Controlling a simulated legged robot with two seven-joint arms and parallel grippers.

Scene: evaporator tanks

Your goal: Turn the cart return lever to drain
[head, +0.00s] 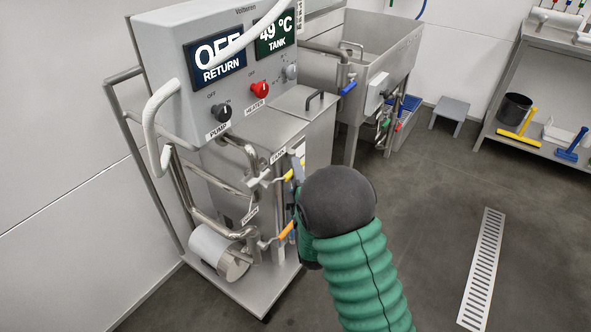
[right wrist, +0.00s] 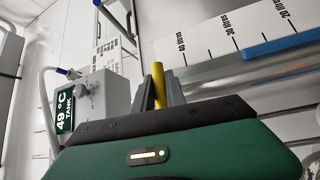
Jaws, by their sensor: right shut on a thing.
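A yellow lever (head: 288,175) sits on the cart's steel pipework, on the near right side of the cart below the control box. My right gripper (head: 297,172) reaches it from the right; its green arm and dark wrist hide part of the area. In the right wrist view the yellow lever (right wrist: 158,82) stands between the two grey fingers of my right gripper (right wrist: 161,92), which are shut on it. An orange lever (head: 287,230) is lower on the pipework, beside my gripper. Small labels near the pipes are hard to read. My left gripper is not in view.
The control box (head: 220,75) reads OFF for RETURN and 49 °C for TANK. It carries a black pump knob (head: 222,112) and a red heater knob (head: 260,90). A steel sink (head: 375,50) stands behind. Floor to the right is open, with a drain grate (head: 483,270).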

